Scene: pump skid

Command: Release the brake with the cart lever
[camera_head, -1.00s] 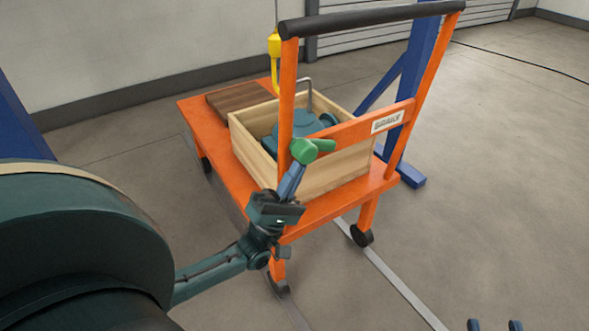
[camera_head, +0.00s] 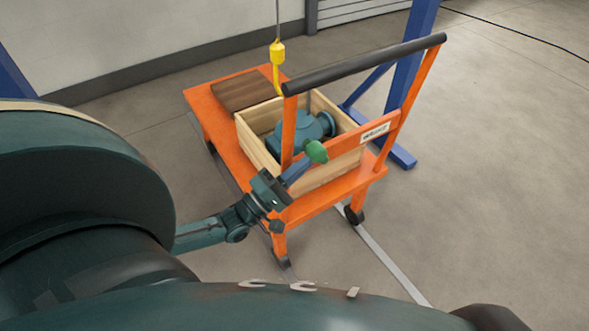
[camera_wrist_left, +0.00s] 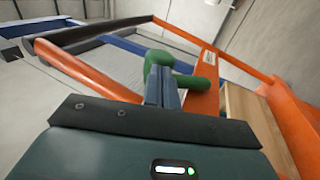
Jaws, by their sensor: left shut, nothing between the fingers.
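The orange cart (camera_head: 345,187) stands ahead of me, with a black push handle across its top. A green lever (camera_head: 316,151) sits on the cart's upright side, by the labelled orange crossbar (camera_head: 345,142). In the left wrist view the green lever (camera_wrist_left: 158,62) shows a rounded upright part and an arm to the right. My left gripper (camera_head: 300,169) is shut and empty, with its blue fingers against or very close to the lever; I cannot tell if they touch. In the left wrist view its fingers (camera_wrist_left: 162,90) hide part of the lever. My right gripper is out of view.
A wooden crate (camera_head: 258,158) on the cart holds a blue-green pump (camera_head: 300,132). A brown board (camera_head: 245,91) lies behind it. A yellow hook (camera_head: 277,62) hangs near the cart handle. A blue post (camera_head: 405,90) stands behind. The floor to the right is clear.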

